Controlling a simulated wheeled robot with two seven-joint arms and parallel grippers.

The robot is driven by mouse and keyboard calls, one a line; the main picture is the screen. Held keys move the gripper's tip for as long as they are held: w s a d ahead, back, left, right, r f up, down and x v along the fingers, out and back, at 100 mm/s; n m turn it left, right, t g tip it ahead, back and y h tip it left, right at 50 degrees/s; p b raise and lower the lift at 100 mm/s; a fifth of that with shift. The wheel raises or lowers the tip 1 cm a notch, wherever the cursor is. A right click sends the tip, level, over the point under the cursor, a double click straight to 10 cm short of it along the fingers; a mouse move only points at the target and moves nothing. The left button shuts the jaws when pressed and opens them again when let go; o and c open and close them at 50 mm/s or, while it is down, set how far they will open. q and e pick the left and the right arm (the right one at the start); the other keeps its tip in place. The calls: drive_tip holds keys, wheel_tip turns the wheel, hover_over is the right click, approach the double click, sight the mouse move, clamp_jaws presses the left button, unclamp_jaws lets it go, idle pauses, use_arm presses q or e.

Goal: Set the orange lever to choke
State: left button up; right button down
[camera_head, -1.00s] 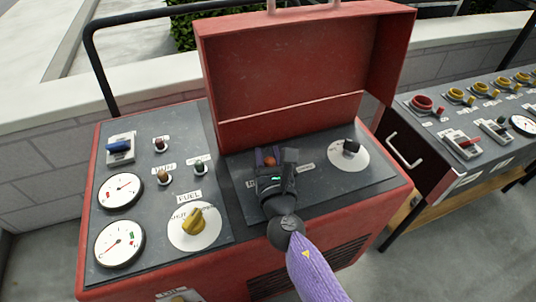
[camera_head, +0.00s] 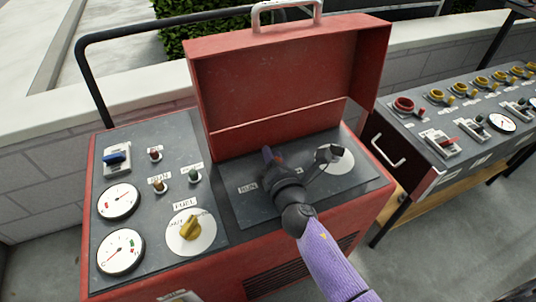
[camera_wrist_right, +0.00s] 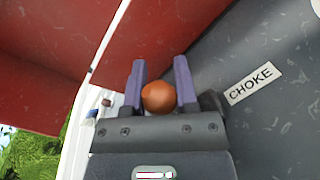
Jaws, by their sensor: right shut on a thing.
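The orange lever's round knob (camera_wrist_right: 158,97) shows between the two purple fingers of my right gripper (camera_wrist_right: 159,82) in the right wrist view. My right gripper (camera_head: 274,156) is shut on it, over the recessed panel (camera_head: 250,212) of the red machine. In the head view the gripper mostly hides the lever. The CHOKE label (camera_wrist_right: 251,84) lies to the right of the knob in the wrist view. The RUN label (camera_head: 248,188) shows to the left of the gripper in the head view. My left gripper is not in view.
The raised red lid (camera_head: 280,80) stands behind the gripper. A dial plate (camera_head: 343,163) with a dark knob is close on its right. The yellow fuel knob (camera_head: 192,230), gauges (camera_head: 119,201) and switches are on the left panel. A second control panel (camera_head: 445,120) stands at right.

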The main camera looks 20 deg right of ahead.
drive_tip(key=shift+d+f+m, duration=0.1)
drive_tip(key=shift+d+m, duration=0.4)
drive_tip(key=shift+m, duration=0.5)
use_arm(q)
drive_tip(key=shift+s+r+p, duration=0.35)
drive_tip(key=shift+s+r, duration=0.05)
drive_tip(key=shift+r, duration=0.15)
use_arm(e)
drive_tip(key=shift+d+f+m+y, duration=0.25)
drive_tip(key=shift+d+m+y, duration=0.1)
drive_tip(key=shift+m, duration=0.35)
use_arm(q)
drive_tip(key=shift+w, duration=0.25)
use_arm(e)
drive_tip(key=shift+c, duration=1.9)
unclamp_jaws()
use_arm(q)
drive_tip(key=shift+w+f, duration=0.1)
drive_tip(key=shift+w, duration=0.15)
